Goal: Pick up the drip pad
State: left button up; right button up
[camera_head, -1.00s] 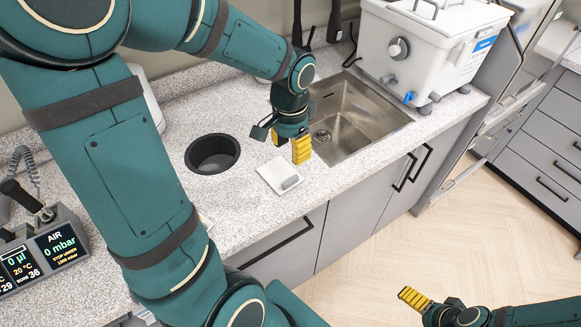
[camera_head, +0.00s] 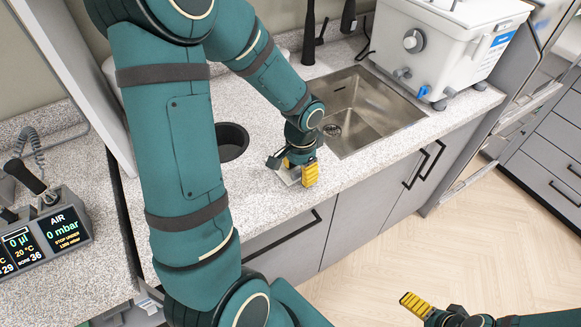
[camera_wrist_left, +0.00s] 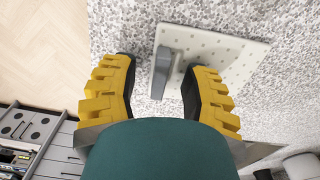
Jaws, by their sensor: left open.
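The drip pad is a pale square plate with small dots and a raised grey grip; it lies on the speckled counter. In the left wrist view the plate (camera_wrist_left: 222,50) and its grey grip (camera_wrist_left: 161,73) show clearly. In the head view the drip pad (camera_head: 287,177) is mostly hidden by my left gripper. My left gripper (camera_head: 300,172) is low over it with yellow fingers open. In the left wrist view the grip stands between the fingertips (camera_wrist_left: 158,82), apparently clear of both. My right gripper (camera_head: 418,305) is at the lower right, over the floor, its opening unclear.
A round dark well (camera_head: 232,142) is set in the counter left of my left gripper. A steel sink (camera_head: 372,108) lies to its right, with a white boxy device (camera_head: 440,50) beyond. A control unit (camera_head: 45,240) stands at the far left. The counter's front edge is close.

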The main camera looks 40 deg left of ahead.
pick_arm(q)
jog(key=shift+f, duration=0.15)
grip_shut()
